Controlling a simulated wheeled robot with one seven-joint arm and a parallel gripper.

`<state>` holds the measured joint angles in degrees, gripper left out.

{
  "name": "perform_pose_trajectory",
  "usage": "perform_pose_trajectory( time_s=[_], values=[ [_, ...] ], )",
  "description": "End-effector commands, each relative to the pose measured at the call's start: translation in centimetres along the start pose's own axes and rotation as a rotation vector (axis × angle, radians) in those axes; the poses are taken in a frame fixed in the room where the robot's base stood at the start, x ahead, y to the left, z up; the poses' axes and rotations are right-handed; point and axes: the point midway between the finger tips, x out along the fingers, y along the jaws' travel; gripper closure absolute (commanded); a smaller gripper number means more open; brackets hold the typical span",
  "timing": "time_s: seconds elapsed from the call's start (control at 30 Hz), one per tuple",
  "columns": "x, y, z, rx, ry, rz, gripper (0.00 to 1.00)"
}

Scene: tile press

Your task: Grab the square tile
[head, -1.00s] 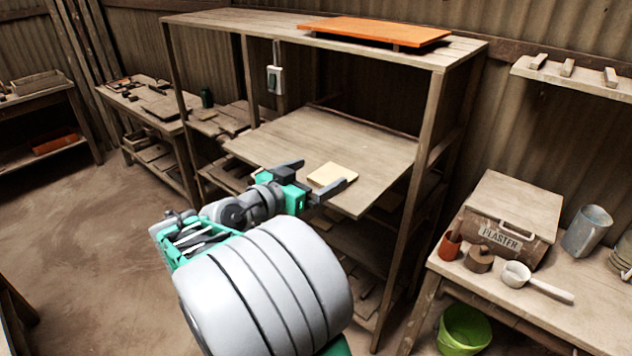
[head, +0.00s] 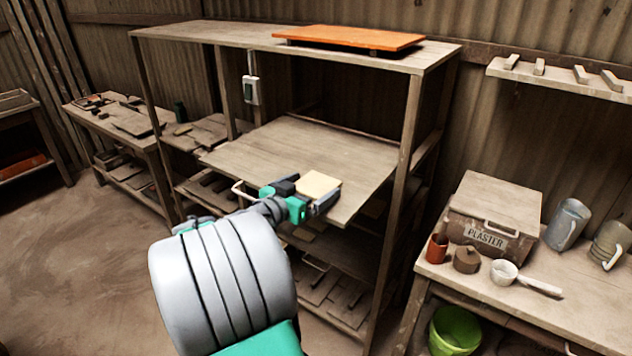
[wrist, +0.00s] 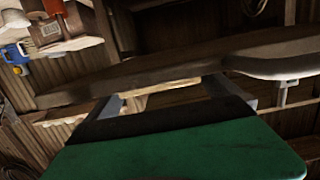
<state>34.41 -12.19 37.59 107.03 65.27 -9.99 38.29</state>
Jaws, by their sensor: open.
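The square tile (head: 317,183) is pale cream and lies near the front edge of the wooden shelf board (head: 255,150) in the head view. My gripper (head: 310,191) is open at that edge, with one dark finger on the left of the tile and the other at its front right. The tile appears to lie between the fingers; I cannot tell whether they touch it. In the wrist view, the two grey fingers stand apart beyond my green gripper body, with a pale strip, apparently the tile (wrist: 160,98), between them. Much of it is hidden there.
Wooden posts (head: 395,190) frame the shelf on the right. An orange board (head: 345,38) lies on the rack's top. A side table at right holds a plaster box (head: 495,215), mugs and a white scoop (head: 505,272). A green bucket (head: 455,330) stands below. The floor at left is clear.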

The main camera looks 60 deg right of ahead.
Motion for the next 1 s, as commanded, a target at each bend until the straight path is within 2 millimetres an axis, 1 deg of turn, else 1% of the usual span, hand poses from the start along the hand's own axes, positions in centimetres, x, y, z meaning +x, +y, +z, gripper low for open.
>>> perform_pose_trajectory(
  time_s=[0.13, 0.9, 0.93, 1.0],
  values=[
    [-0.08, -0.09, 0.07, 0.0, 0.0, -0.002, 0.01],
    [-0.17, -0.18, 0.04, 0.0, 0.001, -0.004, 0.64],
    [-0.17, -0.18, 0.04, 0.0, 0.001, -0.004, 0.66],
    [-0.17, -0.19, -0.06, 0.001, 0.002, -0.004, 0.67]
  ],
)
